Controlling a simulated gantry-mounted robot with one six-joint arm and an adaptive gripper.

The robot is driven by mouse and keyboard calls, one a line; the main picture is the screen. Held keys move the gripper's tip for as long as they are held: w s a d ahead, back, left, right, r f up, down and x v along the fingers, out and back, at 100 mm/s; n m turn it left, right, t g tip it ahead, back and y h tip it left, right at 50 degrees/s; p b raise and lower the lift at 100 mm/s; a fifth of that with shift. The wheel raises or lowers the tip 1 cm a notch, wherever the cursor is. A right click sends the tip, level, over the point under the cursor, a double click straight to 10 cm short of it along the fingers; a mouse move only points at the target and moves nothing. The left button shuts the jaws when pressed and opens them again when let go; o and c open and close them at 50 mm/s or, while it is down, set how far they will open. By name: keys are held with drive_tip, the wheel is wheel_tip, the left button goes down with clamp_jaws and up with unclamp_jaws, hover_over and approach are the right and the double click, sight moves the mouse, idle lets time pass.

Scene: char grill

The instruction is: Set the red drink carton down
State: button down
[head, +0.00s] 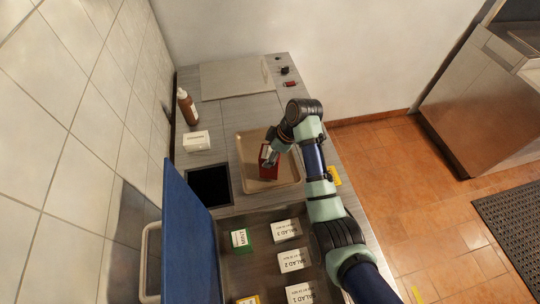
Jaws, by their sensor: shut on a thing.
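The red drink carton (268,171) is a small dark red box with a pale marking near its top left. In the head view it is over the tan tray (251,185), and I cannot tell whether its base touches the tray. My gripper (269,157) is shut on the carton's upper part, coming in from the upper right. My arm hides part of the tray's right side and some of the carton.
A brown bottle (187,108) and a white box (196,141) stand left of the tray. A dark square opening (209,186) and a raised blue lid (190,240) are at lower left. A bin below holds several white boxes and a green box (240,238).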

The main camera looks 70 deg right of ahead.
drive_tip(key=shift+f, duration=1)
drive_tip(key=shift+c, duration=0.7)
unclamp_jaws()
drive_tip(key=shift+f, duration=0.15)
drive_tip(key=p+v, duration=0.3)
drive_tip(key=v, duration=0.9)
drive_tip(key=shift+r, duration=0.2)
drive_tip(key=shift+s+f, duration=0.1)
